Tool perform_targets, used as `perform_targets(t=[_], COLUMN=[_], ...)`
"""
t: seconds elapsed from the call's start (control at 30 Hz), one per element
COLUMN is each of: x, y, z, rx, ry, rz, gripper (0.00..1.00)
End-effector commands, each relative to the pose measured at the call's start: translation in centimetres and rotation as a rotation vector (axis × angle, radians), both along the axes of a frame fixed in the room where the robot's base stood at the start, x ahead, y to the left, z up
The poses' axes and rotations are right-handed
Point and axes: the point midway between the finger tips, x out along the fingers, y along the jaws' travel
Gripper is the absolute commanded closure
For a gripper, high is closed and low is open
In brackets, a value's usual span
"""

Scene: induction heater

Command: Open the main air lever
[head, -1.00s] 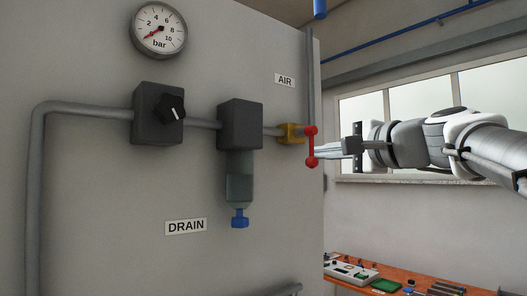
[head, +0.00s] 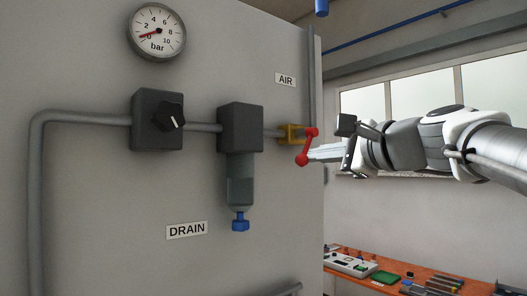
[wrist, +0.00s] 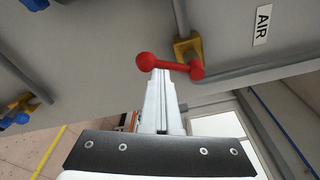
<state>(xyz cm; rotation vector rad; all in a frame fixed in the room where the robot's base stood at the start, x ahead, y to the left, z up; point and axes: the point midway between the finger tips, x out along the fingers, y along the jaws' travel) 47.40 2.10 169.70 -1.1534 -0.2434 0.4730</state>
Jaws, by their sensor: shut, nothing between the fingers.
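The red air lever (head: 307,146) sits on a brass valve (head: 290,133) near the right edge of the grey panel, by the AIR label (head: 285,79). It is tilted, its lower ball end swung to the left. My gripper (head: 311,155) is shut and empty, its fingertips at the lever's lower ball from the right. In the wrist view, the lever (wrist: 172,65) crosses just beyond the tips of my shut fingers (wrist: 158,76), which look to be touching or very near its ball end. Exact contact is hard to tell.
A pressure gauge (head: 157,30) reads near the low end of its scale. A black knob (head: 170,118) and a filter with a blue drain valve (head: 240,221) are left of the lever. An orange workbench (head: 410,279) with small parts stands at lower right.

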Motion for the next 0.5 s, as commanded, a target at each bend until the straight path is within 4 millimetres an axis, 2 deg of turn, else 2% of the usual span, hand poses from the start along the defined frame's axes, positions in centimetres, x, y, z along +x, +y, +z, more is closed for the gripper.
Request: perform_targets(t=[0.1, 0.23, 0.5], x=[-0.4, -0.7, -1.2], y=[0.6, 0.9, 1.7], z=[0.3, 0.5, 1.0], rx=[0.000, 0.107, 0.107], ry=[0.000, 0.078, 0.078], rz=[0.005, 0.003, 0.004], gripper=[1.00, 1.00, 1.00])
